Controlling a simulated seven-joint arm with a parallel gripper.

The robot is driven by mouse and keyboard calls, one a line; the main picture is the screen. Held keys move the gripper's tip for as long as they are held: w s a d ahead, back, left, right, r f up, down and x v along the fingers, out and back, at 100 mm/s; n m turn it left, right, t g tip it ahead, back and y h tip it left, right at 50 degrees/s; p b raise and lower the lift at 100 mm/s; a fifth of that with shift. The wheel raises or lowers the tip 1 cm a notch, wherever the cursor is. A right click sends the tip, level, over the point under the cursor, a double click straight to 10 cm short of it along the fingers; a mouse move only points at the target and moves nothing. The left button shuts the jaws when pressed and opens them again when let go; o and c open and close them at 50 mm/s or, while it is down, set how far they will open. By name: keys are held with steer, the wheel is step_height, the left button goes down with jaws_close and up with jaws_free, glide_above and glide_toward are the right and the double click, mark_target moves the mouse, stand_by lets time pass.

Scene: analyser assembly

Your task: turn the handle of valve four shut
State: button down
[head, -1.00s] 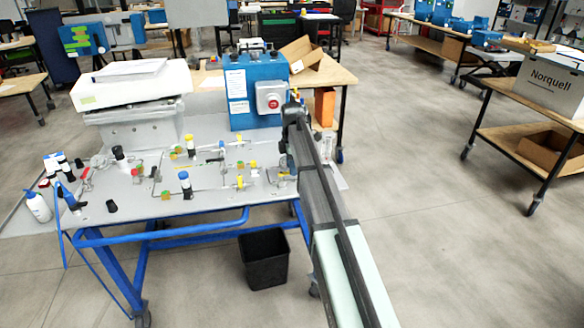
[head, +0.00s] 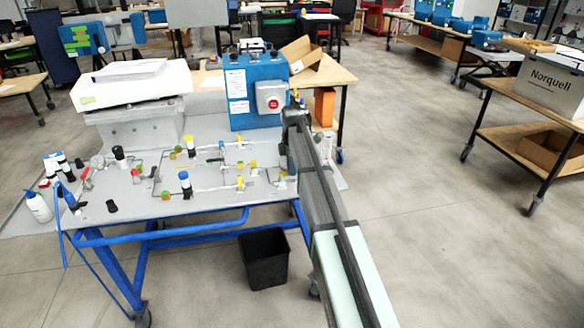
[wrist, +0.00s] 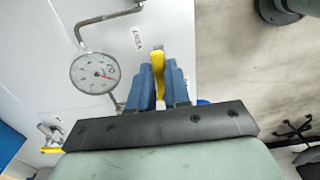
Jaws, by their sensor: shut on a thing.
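In the wrist view, a yellow valve handle (wrist: 158,64) stands between the blue fingers of my gripper (wrist: 159,76). The fingers are shut on the handle, one on each side. Most of the valve body under the handle is hidden by the fingers. I cannot read a number that marks this valve. In the head view, my arm reaches to the right edge of the grey bench panel (head: 225,205), and the fingertips and held handle are hidden or too small to make out.
A round dial gauge (wrist: 95,72) and bent pipe sit left of the fingers. A blue box with a red button (head: 258,90) stands behind the panel. Several other valves and pipes lie left of my arm.

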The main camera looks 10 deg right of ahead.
steer(key=shift+s+m, duration=0.1)
steer(key=shift+m, duration=0.2)
steer(key=m, duration=0.1)
steer(key=s+m, duration=0.1)
steer(key=m, duration=0.1)
steer(key=shift+s+a, duration=0.15)
steer(key=m, duration=0.1)
steer(key=s+m, duration=0.1)
steer(key=m, duration=0.3)
steer(key=shift+s+a, duration=0.15)
steer(key=shift+a, duration=0.25)
steer(key=m, duration=0.1)
steer(key=a+m, duration=0.1)
steer(key=m, duration=0.1)
steer(key=s+m, duration=0.1)
steer(key=m, duration=0.1)
steer(key=shift+a, duration=0.3)
steer(key=shift+s+a+m, duration=0.1)
steer(key=shift+a+m, duration=0.25)
steer(key=shift+m, duration=0.75)
steer(key=shift+a+m, duration=0.3)
steer(key=shift+m, duration=0.8)
steer(key=c, duration=1.1)
jaws_free()
steer(key=shift+r, duration=0.1)
